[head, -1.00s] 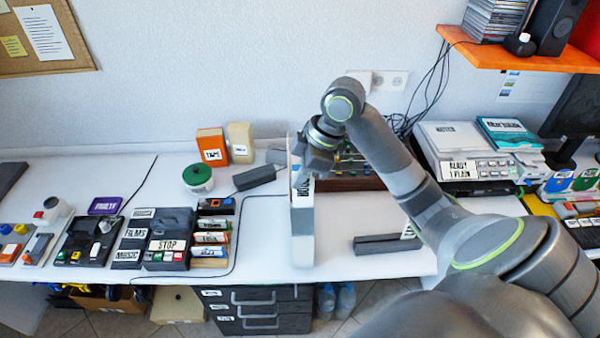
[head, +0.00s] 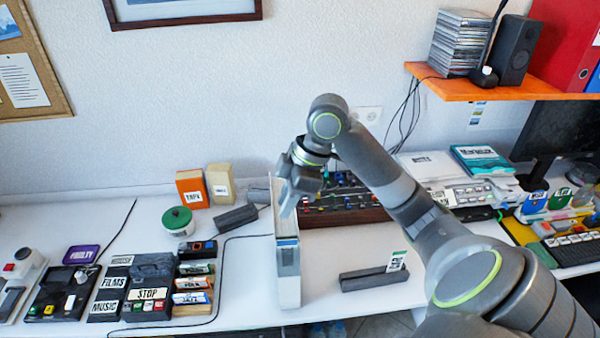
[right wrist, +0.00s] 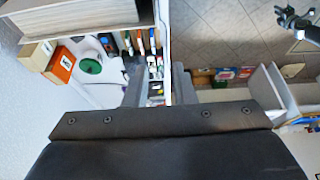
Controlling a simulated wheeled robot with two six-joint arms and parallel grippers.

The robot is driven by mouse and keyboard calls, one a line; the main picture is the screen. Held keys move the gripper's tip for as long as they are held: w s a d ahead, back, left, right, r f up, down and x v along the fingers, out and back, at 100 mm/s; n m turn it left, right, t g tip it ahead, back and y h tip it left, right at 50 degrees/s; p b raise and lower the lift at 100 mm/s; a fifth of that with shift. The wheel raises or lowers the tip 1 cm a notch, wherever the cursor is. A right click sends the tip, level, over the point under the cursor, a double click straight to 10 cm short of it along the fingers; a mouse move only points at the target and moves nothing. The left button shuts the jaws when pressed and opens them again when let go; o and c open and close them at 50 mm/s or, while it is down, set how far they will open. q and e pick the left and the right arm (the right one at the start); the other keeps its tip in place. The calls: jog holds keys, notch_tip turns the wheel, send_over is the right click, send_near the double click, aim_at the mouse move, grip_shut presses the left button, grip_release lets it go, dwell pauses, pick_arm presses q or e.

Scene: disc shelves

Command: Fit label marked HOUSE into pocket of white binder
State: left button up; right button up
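The white binder (head: 288,270) stands upright on the desk, its narrow spine facing me. In the right wrist view its page block (right wrist: 75,18) fills the upper left. My right gripper (head: 288,207) is at the upper part of the binder, close to its spine. In the right wrist view its two fingers (right wrist: 160,88) are apart, with a thin white edge running between them. I cannot make out the HOUSE label now; the gripper hides the upper spine. My left gripper is not in view.
A dark grey holder (head: 374,278) with an upright small label (head: 396,261) lies right of the binder. A mixer (head: 345,205) stands behind. Left are a green-lidded pot (head: 177,220), a grey block (head: 237,217) and labelled boxes (head: 150,292). An orange shelf (head: 500,90) overhangs at right.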

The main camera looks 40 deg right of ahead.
jog(key=v, duration=0.8)
jog(key=shift+b, duration=0.35)
